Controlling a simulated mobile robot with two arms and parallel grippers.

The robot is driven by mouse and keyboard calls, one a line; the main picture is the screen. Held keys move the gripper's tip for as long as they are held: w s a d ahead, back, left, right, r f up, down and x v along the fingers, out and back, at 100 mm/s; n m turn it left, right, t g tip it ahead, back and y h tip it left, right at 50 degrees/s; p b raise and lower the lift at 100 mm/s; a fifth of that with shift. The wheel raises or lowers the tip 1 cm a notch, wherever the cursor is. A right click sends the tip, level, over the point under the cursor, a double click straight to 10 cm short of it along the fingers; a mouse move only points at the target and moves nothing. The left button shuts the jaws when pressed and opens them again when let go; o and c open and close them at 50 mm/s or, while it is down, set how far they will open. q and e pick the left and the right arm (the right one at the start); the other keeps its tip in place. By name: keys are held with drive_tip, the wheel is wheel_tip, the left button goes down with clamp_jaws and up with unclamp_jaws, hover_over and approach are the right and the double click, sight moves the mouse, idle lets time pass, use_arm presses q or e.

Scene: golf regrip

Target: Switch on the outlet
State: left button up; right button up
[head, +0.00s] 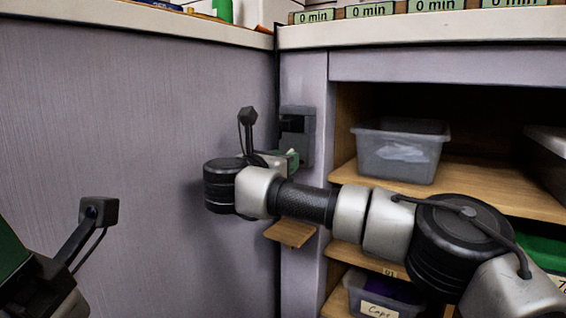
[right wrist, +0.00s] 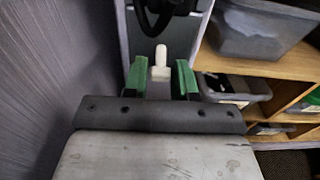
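The outlet is a grey box (head: 298,133) on the narrow post beside the shelf opening, with a dark piece on its front. My right gripper (head: 290,158) is close to its lower part in the head view, largely hidden by my wrist. In the right wrist view, the green fingers of the right gripper (right wrist: 160,78) are spread apart. A small white upright lever-like piece (right wrist: 160,62) shows between them with gaps on both sides; I cannot tell if anything touches. Part of my left gripper (head: 12,252) shows at the left edge; its fingertips are cut off.
A grey panel wall (head: 130,110) stands close on the left. A small wooden ledge (head: 290,233) juts out below the outlet. A clear grey bin (head: 400,155) stands on the wooden shelf (head: 470,185) at right. A white counter edge (head: 420,28) runs above.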

clamp_jaws()
drive_tip(key=shift+s+a+r+g+y+p, duration=0.1)
drive_tip(key=shift+r+g+y+p, duration=0.3)
drive_tip(key=shift+g+y+p, duration=0.7)
drive_tip(key=shift+w+d+r+g+y+p, duration=0.1)
drive_tip(key=shift+r+g+y+p, duration=0.25)
drive_tip(key=shift+g+p, duration=0.9)
drive_tip(key=shift+s+a+r+g+y+p, duration=0.1)
drive_tip(key=shift+r+g+y+p, duration=0.4)
drive_tip(key=shift+p, duration=1.2)
drive_tip(key=shift+f, duration=0.1)
